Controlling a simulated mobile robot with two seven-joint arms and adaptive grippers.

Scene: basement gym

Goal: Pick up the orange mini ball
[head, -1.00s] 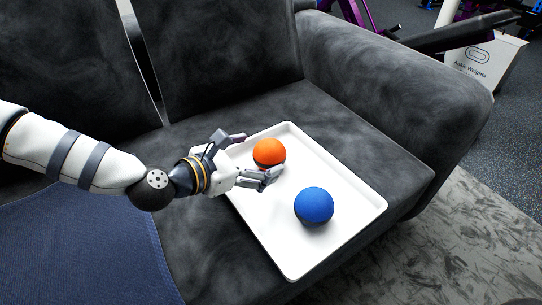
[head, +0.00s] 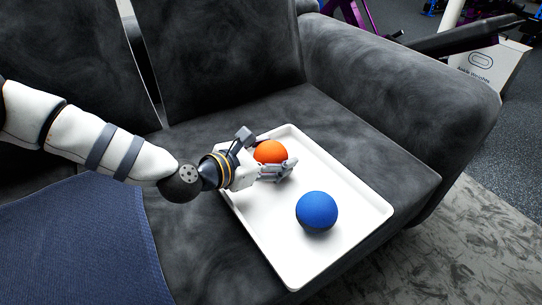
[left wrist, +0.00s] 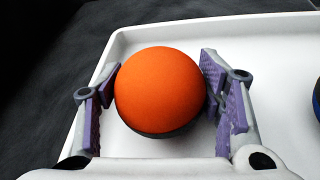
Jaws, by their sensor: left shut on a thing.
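The orange mini ball (head: 270,151) is at the far left part of a white tray (head: 281,258). My left gripper (head: 268,158) is shut on the ball, with one finger on each side of it. In the left wrist view the orange ball (left wrist: 158,90) fills the space between the purple-padded fingers of the left gripper (left wrist: 160,95). The ball's underside is dark there, and I cannot tell whether it touches the tray. My right gripper is not in view.
A blue ball (head: 317,211) sits on the tray nearer the front. The tray lies on a dark grey sofa (head: 340,115) with a thick armrest (head: 400,95) at right. A blue cloth (head: 80,245) covers the seat at left. A white box (head: 487,68) stands beyond the armrest.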

